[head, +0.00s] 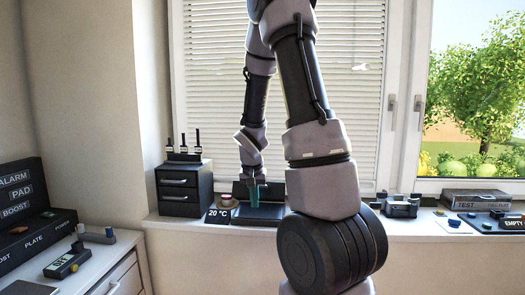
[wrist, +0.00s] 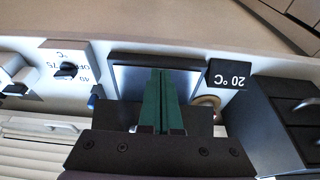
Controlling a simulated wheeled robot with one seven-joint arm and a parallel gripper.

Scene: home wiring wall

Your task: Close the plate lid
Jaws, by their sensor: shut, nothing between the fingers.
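A plate unit with a grey plate face (head: 268,212) sits on the window sill. The grey face also shows in the wrist view (wrist: 130,80), framed in black. A black panel (head: 239,189), which looks like its raised lid, stands behind the plate. Dark surface of it shows beside my fingers in the wrist view (wrist: 203,118). My gripper (head: 254,202) points down over the unit, with its green fingers (wrist: 162,75) shut and empty. The fingers hide part of the plate and lid. I cannot tell whether they touch the lid.
A "20 °C" sign (head: 219,215) and a small round item (head: 227,200) are left of the plate. A black drawer box (head: 185,188) stands farther left. A dial box (wrist: 68,65) is on the plate's other side. The window blind (head: 215,70) is close behind.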

